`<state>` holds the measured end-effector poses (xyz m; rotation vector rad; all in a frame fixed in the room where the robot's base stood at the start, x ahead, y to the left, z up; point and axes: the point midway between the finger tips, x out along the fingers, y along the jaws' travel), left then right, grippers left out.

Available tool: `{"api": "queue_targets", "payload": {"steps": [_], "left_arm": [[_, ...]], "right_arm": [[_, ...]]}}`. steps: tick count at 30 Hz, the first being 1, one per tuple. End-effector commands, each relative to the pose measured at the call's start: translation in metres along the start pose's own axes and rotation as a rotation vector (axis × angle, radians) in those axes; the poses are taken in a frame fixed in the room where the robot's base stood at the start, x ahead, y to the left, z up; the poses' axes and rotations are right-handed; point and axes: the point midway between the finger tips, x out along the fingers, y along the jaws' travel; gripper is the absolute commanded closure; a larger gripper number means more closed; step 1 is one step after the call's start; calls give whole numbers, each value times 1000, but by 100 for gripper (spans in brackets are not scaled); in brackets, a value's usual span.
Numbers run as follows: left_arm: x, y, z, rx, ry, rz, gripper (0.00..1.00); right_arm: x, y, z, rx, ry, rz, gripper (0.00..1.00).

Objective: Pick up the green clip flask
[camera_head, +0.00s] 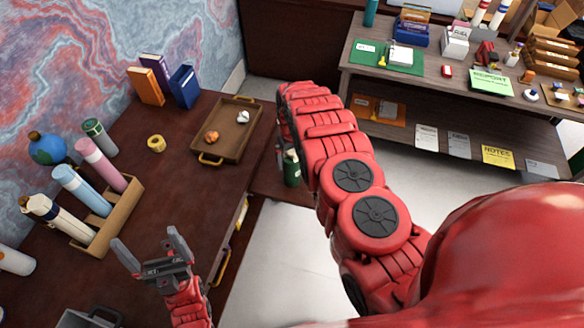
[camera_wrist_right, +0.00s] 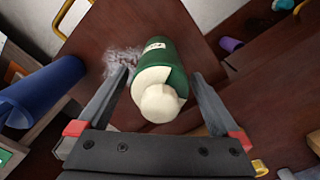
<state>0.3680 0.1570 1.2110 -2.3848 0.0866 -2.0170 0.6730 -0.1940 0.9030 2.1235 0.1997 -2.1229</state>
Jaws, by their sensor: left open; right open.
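The green flask (camera_head: 292,172), with a cream cap, shows beside my right arm on a lower dark surface to the right of the desk. In the right wrist view, the flask (camera_wrist_right: 170,60) appears between the two fingers of my right gripper (camera_wrist_right: 162,76), cap end toward the camera. The gripper is open, and I cannot tell whether a finger touches the flask. In the head view, my right arm mostly hides this gripper. My left gripper (camera_head: 146,244) is open and empty above the desk's front part.
The leather desk (camera_head: 180,130) holds a brown tray (camera_head: 250,145), a yellow ring (camera_head: 156,143), a wooden rack (camera_head: 125,205) with bottles, and binders (camera_head: 184,88). A shelf unit (camera_head: 440,80) stands at the back right. A blue cylinder (camera_wrist_right: 40,95) lies left in the right wrist view.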

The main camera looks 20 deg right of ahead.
Motion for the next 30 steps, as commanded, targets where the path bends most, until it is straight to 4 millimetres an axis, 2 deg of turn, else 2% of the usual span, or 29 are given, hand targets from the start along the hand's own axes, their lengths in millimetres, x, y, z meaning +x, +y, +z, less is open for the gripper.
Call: {"api": "queue_targets", "payload": {"steps": [4, 18, 21, 30], "left_arm": [[0, 0, 0, 0, 0, 0, 0], [0, 0, 0, 0, 0, 0, 0], [0, 0, 0, 0, 0, 0, 0], [0, 0, 0, 0, 0, 0, 0]], "right_arm": [[0, 0, 0, 0, 0, 0, 0], [0, 0, 0, 0, 0, 0, 85], [0, 0, 0, 0, 0, 0, 100], [-1, 0, 0, -1, 0, 0, 100]]}}
